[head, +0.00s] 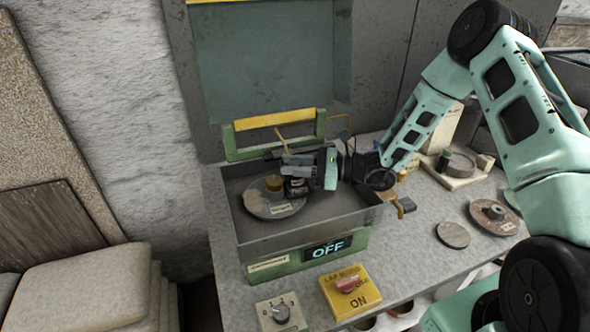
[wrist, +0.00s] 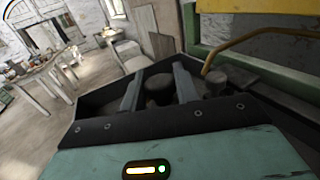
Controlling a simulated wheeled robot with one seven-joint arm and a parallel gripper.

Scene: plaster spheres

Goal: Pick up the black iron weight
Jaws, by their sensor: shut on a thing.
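The black iron weight (head: 297,188) is a small dark piece with a pale label, over the right side of a round grey plate (head: 258,204) inside an open metal box (head: 345,212). My gripper (head: 298,164) reaches into the box from the right and is shut on the weight. In the wrist view, a dark rounded knob (wrist: 158,84) shows between the two grey fingers (wrist: 157,92). The weight's underside is hard to make out, so I cannot tell if it touches the plate. A brass-coloured piece (head: 274,183) stands on the plate just left of the weight.
The box walls surround my gripper, with a yellow-topped green handle frame (head: 273,120) behind. Discs (head: 453,235) lie on the right bench.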

